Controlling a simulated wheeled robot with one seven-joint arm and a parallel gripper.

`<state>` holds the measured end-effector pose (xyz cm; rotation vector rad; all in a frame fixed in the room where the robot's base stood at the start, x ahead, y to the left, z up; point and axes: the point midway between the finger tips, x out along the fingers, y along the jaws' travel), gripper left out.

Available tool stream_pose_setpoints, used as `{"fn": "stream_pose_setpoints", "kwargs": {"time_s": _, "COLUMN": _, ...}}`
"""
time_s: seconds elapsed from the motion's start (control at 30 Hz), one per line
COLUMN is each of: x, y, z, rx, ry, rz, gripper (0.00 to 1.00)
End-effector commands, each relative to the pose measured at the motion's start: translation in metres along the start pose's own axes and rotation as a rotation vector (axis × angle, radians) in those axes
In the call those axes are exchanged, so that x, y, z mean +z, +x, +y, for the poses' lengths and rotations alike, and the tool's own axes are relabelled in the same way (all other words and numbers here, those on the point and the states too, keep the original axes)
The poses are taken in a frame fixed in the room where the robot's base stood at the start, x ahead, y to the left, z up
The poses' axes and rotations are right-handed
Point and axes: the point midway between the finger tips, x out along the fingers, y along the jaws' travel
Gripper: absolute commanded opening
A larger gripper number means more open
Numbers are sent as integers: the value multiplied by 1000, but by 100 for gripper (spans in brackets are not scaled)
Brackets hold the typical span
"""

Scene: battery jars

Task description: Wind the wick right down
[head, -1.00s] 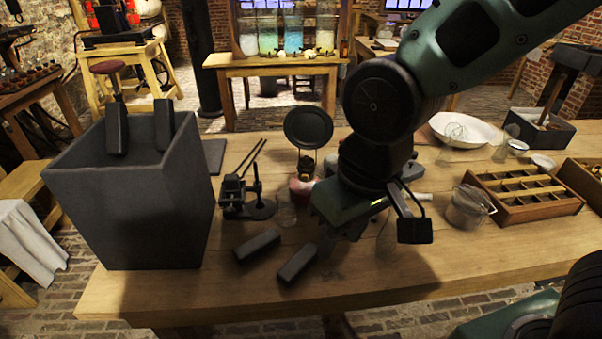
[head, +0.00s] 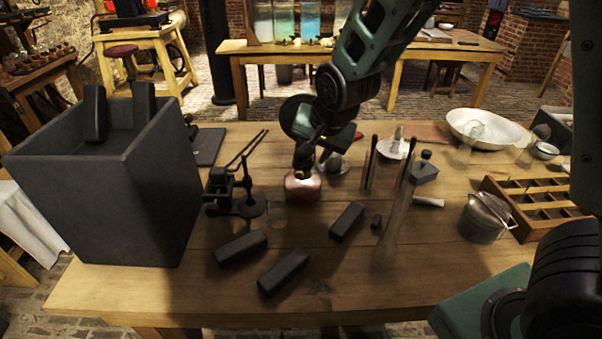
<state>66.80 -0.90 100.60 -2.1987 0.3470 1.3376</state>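The lamp (head: 303,188) stands on the table, with a squat red base and a dark burner above it.
A big dark box (head: 110,190) stands at the left. A small black stand (head: 235,195) and a clear glass (head: 278,215) are left of the lamp. Dark blocks (head: 283,271) lie in front.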

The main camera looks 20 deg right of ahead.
Motion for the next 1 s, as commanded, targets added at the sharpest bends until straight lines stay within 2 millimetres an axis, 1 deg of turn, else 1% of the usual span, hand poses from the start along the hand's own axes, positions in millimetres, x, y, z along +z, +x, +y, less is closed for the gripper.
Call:
{"fn": "stream_pose_setpoints", "kwargs": {"time_s": 0.03, "x": 0, "y": 12, "z": 1, "rx": 4, "ry": 1, "rz": 0, "gripper": 41}}
{"fn": "stream_pose_setpoints", "kwargs": {"time_s": 0.1, "x": 0, "y": 26, "z": 2, "rx": 4, "ry": 1, "rz": -2, "gripper": 41}}
{"fn": "stream_pose_setpoints", "kwargs": {"time_s": 0.4, "x": 0, "y": 80, "z": 1, "rx": 2, "ry": -3, "rz": -2, "gripper": 41}}
{"fn": "stream_pose_setpoints", "kwargs": {"time_s": 0.5, "x": 0, "y": 92, "z": 0, "rx": 1, "ry": -2, "rz": -1, "gripper": 41}}
{"fn": "stream_pose_setpoints", "kwargs": {"time_s": 0.7, "x": 0, "y": 107, "z": 0, "rx": 0, "ry": -1, "rz": -1, "gripper": 41}}
{"fn": "stream_pose_setpoints", "kwargs": {"time_s": 1.0, "x": 0, "y": 109, "z": 0, "rx": -1, "ry": -2, "rz": 0, "gripper": 41}}
